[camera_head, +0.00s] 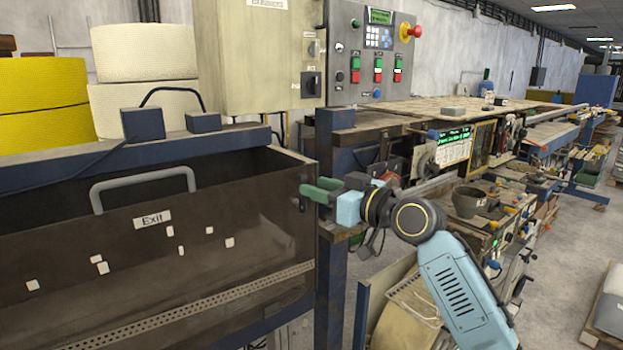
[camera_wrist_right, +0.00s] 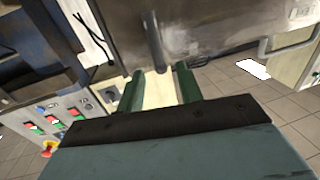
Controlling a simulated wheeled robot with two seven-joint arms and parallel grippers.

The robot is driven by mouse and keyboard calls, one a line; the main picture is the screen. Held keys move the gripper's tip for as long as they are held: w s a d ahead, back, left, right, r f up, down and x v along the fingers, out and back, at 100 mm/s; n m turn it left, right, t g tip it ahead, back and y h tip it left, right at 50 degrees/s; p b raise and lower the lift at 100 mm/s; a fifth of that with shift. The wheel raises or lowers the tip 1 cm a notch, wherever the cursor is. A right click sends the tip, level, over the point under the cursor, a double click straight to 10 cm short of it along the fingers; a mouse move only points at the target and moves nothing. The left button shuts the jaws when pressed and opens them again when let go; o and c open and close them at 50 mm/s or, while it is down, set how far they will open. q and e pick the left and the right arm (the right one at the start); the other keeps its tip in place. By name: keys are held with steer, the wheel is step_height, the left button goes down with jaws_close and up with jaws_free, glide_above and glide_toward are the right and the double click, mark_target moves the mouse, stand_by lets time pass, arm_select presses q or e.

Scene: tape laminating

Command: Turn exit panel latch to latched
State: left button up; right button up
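The exit panel (camera_head: 130,250) is a dark, see-through cover with a white "Exit" label (camera_head: 152,219) and a grey handle (camera_head: 140,185), at the left in the head view. My right gripper (camera_head: 316,190) has green fingers and is at the panel's right edge, by the blue post. In the right wrist view the fingers (camera_wrist_right: 160,88) stand apart with nothing between their tips. A grey bar, seemingly the latch lever (camera_wrist_right: 153,42), stands just ahead of the gap; I cannot tell whether they touch. In the head view the gripper largely hides the latch area. My left gripper is not in view.
A blue post (camera_head: 332,270) stands beside the panel. A control box with buttons and a red emergency stop (camera_head: 411,31) is above. A workbench with machine parts (camera_head: 470,202) stands behind my right arm. Yellow and cream rolls (camera_head: 42,105) are at the back left.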

steer(key=shift+x, duration=1.35)
jaws_close()
